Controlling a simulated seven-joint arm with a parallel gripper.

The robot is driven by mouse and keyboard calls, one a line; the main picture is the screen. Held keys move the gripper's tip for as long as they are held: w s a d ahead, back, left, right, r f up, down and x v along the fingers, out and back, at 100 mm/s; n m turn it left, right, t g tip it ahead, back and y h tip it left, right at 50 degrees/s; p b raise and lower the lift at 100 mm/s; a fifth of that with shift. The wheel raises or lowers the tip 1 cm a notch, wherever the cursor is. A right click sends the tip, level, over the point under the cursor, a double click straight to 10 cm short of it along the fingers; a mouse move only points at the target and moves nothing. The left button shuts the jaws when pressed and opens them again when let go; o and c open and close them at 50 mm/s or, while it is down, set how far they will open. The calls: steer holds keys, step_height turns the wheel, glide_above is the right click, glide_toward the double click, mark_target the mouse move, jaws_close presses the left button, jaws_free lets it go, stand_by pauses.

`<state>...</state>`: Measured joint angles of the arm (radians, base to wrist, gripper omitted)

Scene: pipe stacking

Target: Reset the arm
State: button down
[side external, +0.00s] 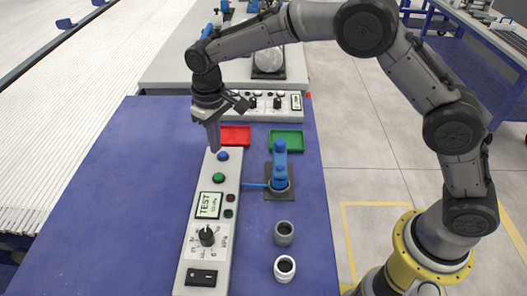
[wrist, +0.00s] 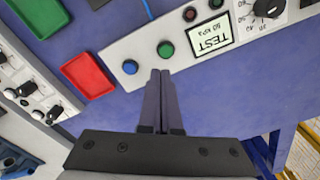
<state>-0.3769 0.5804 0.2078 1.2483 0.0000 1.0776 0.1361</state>
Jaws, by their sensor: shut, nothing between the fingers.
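My gripper (side external: 213,145) points down above the upper end of the white control panel (side external: 188,274). Its two fingers (wrist: 163,74) are together with nothing between them. In the side external view the fingertips are close to the blue button (side external: 223,156); I cannot tell if they touch it. In the wrist view the blue button (wrist: 130,67) lies left of the fingertips and the green button (wrist: 165,49) just beyond them. The panel's TEST display (side external: 208,205) and black knob (side external: 207,236) are clear of the gripper.
A red tray (side external: 235,136) and a green tray (side external: 286,141) lie behind the panel. A blue fixture (side external: 280,166) stands right of it. Two grey pipe pieces (side external: 284,233) (side external: 285,268) stand at the front right. The blue table (side external: 130,200) is bare on the left.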

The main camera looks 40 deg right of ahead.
steer(key=s+d+r+m+t, duration=0.1)
steer(key=d+r, duration=0.2)
steer(key=r, duration=0.3)
steer(key=s+d+r+t, duration=0.1)
steer(key=d+r, duration=0.3)
steer(key=r, duration=0.3)
steer(key=s+d+r+m+t, duration=0.1)
steer(key=s+d+r+t, duration=0.1)
steer(key=s+d+r, duration=0.75)
steer(key=s+d+f+m+t, duration=0.1)
steer(key=s+d+f+t, duration=0.15)
steer(key=s, duration=1.25)
steer(key=s+f+g, duration=0.1)
steer(key=s+f, duration=0.5)
steer(key=shift+s+d+f, duration=0.25)
steer(key=shift+d+f, duration=0.05)
steer(key=shift+f, duration=0.1)
